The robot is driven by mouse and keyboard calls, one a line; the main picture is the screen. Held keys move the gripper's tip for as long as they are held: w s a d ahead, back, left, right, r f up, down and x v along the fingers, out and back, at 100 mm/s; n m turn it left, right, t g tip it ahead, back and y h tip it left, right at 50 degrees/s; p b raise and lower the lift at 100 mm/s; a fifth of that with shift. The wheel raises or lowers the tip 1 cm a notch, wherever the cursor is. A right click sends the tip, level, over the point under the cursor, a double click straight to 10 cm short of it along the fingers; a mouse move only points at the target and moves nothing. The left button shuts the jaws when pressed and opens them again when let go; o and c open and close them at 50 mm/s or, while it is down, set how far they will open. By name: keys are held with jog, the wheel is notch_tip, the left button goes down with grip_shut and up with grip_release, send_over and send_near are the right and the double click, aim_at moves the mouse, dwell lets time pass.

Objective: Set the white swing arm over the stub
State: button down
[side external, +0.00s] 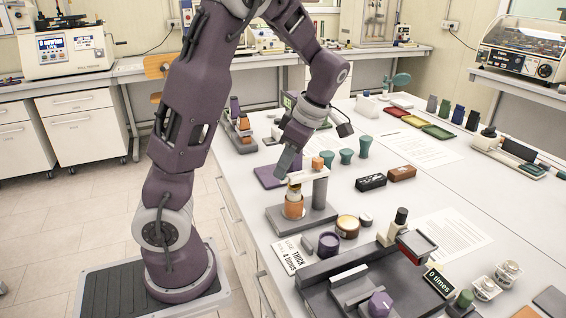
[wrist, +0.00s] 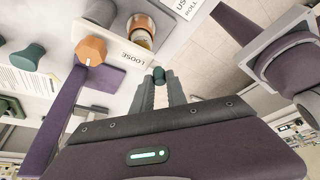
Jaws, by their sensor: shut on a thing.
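The white swing arm (side external: 309,174) reaches left from the top of a grey post (side external: 320,192). An orange knob sits on top at the post end; it also shows in the wrist view (wrist: 91,50). My gripper (side external: 289,173) is at the arm's left end, its fingers pointing down. In the wrist view its grey fingers (wrist: 158,82) are closed around a small dark green piece (wrist: 158,75). How that piece joins the arm is hidden. The stub, with an orange lower part (side external: 293,208), stands below the arm's left end. Whether they touch is unclear.
A grey base (side external: 275,218) carries post and stub near the table's left edge. A purple pad (side external: 268,178) lies behind. Green flared pieces (side external: 346,156) stand behind right. A purple jar (side external: 328,244) and an amber jar (side external: 347,226) stand in front.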

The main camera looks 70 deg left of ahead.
jog(key=shift+d, duration=0.15)
jog(key=c, duration=1.3)
grip_release()
jog(key=v, duration=0.7)
jog(key=s+d+m+t+h, duration=0.1)
jog(key=s+d+m+t, duration=0.2)
jog(key=m, duration=0.6)
jog(key=s+d+r+m+t+h, duration=0.1)
jog(key=s+d+m+t, duration=0.2)
jog(key=s+d+m, duration=0.2)
jog(key=s+d+m+t+h, duration=0.1)
jog(key=s+d+m, duration=0.4)
jog(key=m, duration=0.8)
jog(key=shift+d+r+t, duration=0.2)
jog(key=shift+d+t, duration=0.25)
jog(key=shift+d, duration=0.3)
jog(key=shift+d+r+t, duration=0.15)
jog(key=shift+d+t, duration=0.3)
jog(key=shift+d, duration=0.35)
